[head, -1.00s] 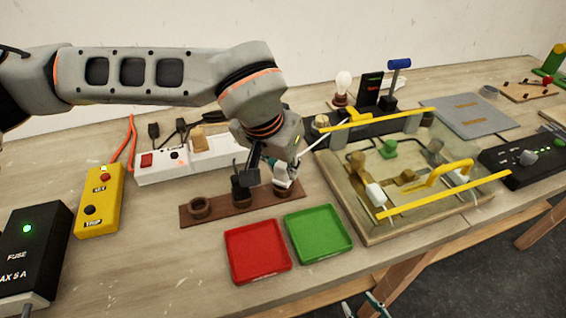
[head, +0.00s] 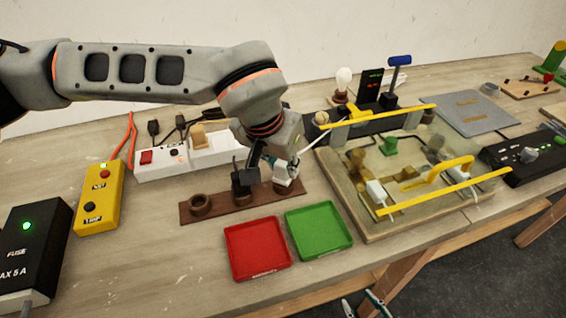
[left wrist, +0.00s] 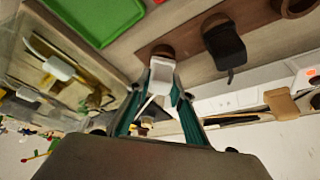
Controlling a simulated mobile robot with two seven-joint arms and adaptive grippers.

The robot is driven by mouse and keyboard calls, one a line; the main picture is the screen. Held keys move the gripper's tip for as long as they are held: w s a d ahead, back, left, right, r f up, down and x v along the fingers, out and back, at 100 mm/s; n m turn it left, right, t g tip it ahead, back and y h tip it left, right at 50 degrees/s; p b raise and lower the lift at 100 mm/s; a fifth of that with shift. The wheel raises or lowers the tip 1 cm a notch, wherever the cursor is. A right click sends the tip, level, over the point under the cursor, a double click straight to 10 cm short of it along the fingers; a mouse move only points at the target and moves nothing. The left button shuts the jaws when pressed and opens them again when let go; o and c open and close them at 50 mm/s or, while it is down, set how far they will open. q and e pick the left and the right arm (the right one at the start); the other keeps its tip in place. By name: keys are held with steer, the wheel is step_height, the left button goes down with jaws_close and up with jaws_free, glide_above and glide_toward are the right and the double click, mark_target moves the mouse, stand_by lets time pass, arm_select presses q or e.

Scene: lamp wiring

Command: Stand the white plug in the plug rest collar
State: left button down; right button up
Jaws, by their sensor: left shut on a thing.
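The white plug (head: 285,174) is between the teal fingers of my left gripper (head: 279,163), which is shut on it. The plug is at the right-hand collar (head: 281,188) of a brown wooden strip. In the left wrist view the white plug (left wrist: 162,74) overlaps the edge of that collar (left wrist: 162,50); I cannot tell whether its end is inside. A black plug (head: 241,184) stands in the middle collar, and the left collar (head: 200,204) is empty. My right gripper (head: 364,305) shows only its fingertips, apart, at the bottom edge.
A red tray (head: 257,273) and a green tray (head: 346,244) lie empty in front of the strip. A white power strip (head: 150,172) is behind it. A board with yellow bars (head: 450,199) stands to the right.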

arm_select(q)
steer(key=shift+f, duration=0.2)
steer(key=c, duration=1.7)
jaws_free()
